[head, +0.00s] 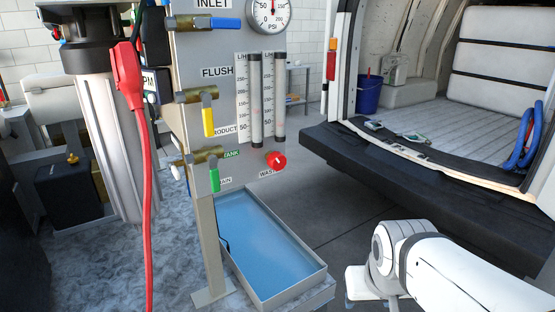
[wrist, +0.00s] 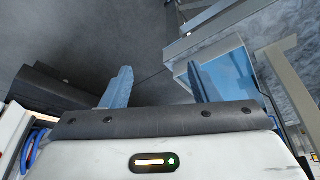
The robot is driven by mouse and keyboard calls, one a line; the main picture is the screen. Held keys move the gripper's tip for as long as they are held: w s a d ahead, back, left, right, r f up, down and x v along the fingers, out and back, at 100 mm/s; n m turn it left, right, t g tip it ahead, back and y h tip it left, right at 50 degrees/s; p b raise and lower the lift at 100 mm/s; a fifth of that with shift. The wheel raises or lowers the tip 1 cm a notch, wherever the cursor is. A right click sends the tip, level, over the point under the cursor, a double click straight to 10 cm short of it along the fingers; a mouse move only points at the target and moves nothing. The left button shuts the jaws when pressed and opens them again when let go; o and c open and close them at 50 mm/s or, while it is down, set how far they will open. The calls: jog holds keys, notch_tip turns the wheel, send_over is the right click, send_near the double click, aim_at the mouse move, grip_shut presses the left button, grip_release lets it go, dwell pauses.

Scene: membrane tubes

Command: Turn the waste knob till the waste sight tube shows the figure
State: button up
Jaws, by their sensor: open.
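The red waste knob (head: 276,161) sits low at the right on the grey panel, with a white pointer mark and a partly covered label beside it. Two sight tubes stand above it with printed scales; the right one (head: 279,100) is directly above the knob and the left one (head: 255,100) is beside it. The float levels are too small to read. My gripper shows in the wrist view (wrist: 160,88), its two blue fingers apart and nothing between them. It points at the floor near the tray, away from the knob. In the head view my arm is at lower right.
A blue-lined metal tray (head: 316,280) stands below the panel. Blue, yellow and green valve levers (head: 208,121) stick out at the panel's left. A red plug and cord (head: 128,75) hang in front. The van's dark bumper (head: 420,185) is at right; floor between is clear.

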jog(key=w+t, duration=0.1)
jog(key=w, duration=0.1)
jog(key=w+r+t, duration=0.1)
jog(key=w, duration=0.1)
jog(key=w+r+t+p, duration=0.1)
jog(key=w, duration=0.2)
jog(key=shift+d+r+h, duration=0.1)
jog(key=shift+d+h, duration=0.2)
jog(key=shift+d, duration=0.1)
jog(key=n+t+y+p, duration=0.3)
jog(key=n+t+y, duration=0.45)
jog(key=y, duration=0.35)
send_near(280, 165)
jog(key=x, duration=0.4)
jog(key=shift+m+t, duration=0.35)
jog(key=p+x, duration=0.1)
jog(key=x, duration=0.6)
jog(key=shift+s+a+p, duration=0.1)
jog(key=shift+p, duration=0.2)
jog(key=c, duration=0.9)
